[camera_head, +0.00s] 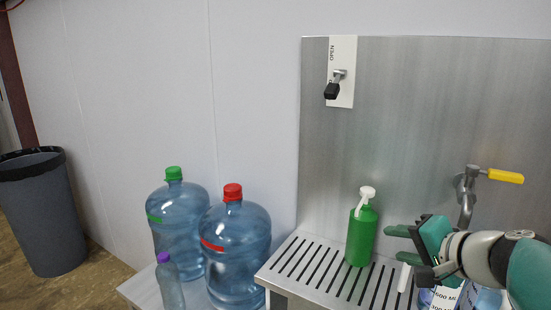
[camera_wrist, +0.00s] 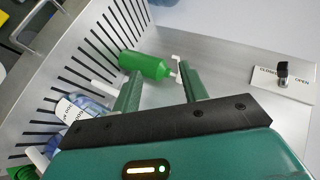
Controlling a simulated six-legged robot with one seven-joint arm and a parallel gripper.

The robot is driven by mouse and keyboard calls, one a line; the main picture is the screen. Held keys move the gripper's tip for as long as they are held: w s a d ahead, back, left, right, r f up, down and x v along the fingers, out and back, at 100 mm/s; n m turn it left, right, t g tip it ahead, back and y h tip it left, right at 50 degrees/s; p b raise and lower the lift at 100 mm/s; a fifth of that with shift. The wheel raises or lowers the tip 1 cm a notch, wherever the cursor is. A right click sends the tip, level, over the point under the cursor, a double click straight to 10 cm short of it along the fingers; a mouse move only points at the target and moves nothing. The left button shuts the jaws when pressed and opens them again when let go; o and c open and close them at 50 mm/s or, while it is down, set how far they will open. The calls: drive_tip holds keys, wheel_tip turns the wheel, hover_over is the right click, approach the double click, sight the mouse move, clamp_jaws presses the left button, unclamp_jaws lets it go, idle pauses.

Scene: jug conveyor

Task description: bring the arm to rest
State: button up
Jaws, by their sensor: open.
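My gripper (camera_head: 399,245) is at the right of the head view, in front of the steel panel and above the slotted steel counter. In the wrist view its two green fingers (camera_wrist: 160,88) are apart with nothing between them. A green bottle with a white pump top (camera_head: 361,232) stands upright on the slotted counter, left of my gripper in the head view. The bottle also shows beyond the fingertips in the wrist view (camera_wrist: 145,65); I see no contact with it. My arm hides part of the counter's right end.
Blue jugs with a green cap (camera_head: 178,222) and a red cap (camera_head: 238,252) stand left of the slotted counter (camera_head: 284,268), beside a purple-capped bottle (camera_head: 170,284). A yellow-handled tap (camera_head: 467,190) is behind my arm. A labelled clear bottle (camera_wrist: 84,112) is near my gripper. A dark bin (camera_head: 42,215) stands far left.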

drive_tip(key=s+a+f+n+g+h, duration=0.4)
drive_tip(key=s+a+f+n+g, duration=0.2)
drive_tip(key=s+a+f+n, duration=0.4)
drive_tip(key=s+a, duration=0.1)
drive_tip(key=s, duration=0.1)
drive_tip(key=shift+s+a+f+n, duration=0.25)
drive_tip(key=shift+s+f+n, duration=0.05)
drive_tip(key=shift+s, duration=0.05)
drive_tip(key=shift+c, duration=0.3)
